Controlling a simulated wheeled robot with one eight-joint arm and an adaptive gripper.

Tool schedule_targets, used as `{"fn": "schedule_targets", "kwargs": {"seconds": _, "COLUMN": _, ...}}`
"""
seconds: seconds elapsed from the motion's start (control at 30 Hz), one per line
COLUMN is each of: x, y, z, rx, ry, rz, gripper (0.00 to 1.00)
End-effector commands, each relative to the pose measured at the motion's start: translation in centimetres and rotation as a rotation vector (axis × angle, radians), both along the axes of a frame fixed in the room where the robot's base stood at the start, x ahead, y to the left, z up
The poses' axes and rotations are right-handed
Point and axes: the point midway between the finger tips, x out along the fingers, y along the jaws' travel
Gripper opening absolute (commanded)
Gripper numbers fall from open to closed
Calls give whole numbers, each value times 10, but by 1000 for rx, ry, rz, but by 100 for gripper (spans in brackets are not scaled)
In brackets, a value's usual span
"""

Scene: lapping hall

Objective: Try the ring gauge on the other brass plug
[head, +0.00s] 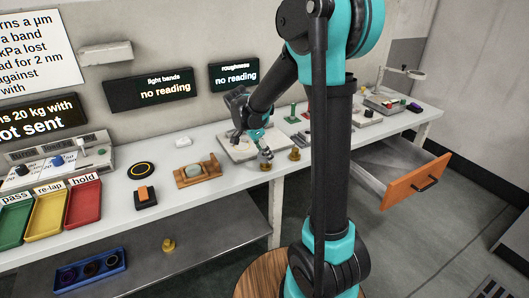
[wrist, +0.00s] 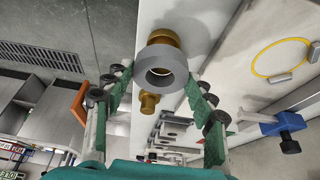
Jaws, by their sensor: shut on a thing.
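My gripper (head: 264,150) is low over the front edge of the bench, with its two green-padded fingers (wrist: 160,85) on either side of a grey ring gauge (wrist: 151,80). The ring gauge is held between the fingertips. One brass plug (head: 265,166) stands right below the gripper; in the wrist view a brass plug (wrist: 163,36) shows partly behind the ring. I cannot tell whether ring and plug touch. Another brass plug (head: 295,155) stands a little to the right on the bench, and in the wrist view a smaller-looking one (wrist: 149,103) shows below the ring.
A third brass piece (head: 168,245) stands on the lower shelf. An orange-fronted drawer (head: 413,184) stands open at right. Coloured trays (head: 48,216) are at far left.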

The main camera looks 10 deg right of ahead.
Motion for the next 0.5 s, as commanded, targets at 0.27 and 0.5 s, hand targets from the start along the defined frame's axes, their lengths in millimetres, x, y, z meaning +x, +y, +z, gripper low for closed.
{"fn": "schedule_targets", "kwargs": {"seconds": 0.27, "x": 0, "y": 0, "z": 0, "rx": 0, "ry": 0, "rz": 0, "gripper": 63}}
{"fn": "schedule_targets", "kwargs": {"seconds": 0.5, "x": 0, "y": 0, "z": 0, "rx": 0, "ry": 0, "rz": 0, "gripper": 80}}
